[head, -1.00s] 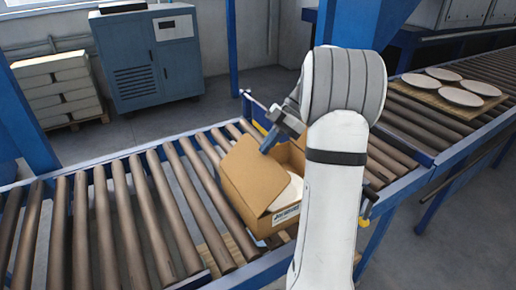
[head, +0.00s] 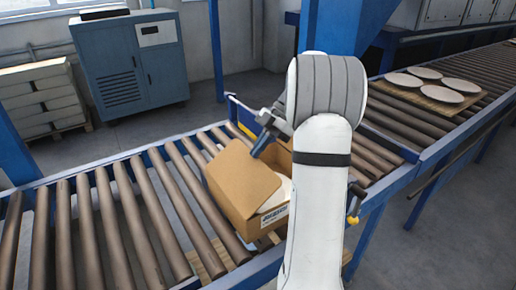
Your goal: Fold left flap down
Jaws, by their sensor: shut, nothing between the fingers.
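An open cardboard box (head: 226,207) sits on the roller conveyor. Its left flap (head: 243,178) is a broad tan panel that stands at a slant over the left part of the opening. A white plate (head: 278,196) shows inside, partly hidden by the flap and my arm. My gripper (head: 259,151) is dark, shut and empty, at the upper right edge of the left flap. I cannot tell whether it touches the flap. My arm hides the box's right side and any flap there.
The roller conveyor (head: 130,215) with blue rails runs on both sides of the box. Several white plates lie on a wooden board (head: 395,90) at the upper right. A blue-grey cabinet (head: 133,65) and stacked boxes (head: 40,95) stand behind. The rollers left of the box are clear.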

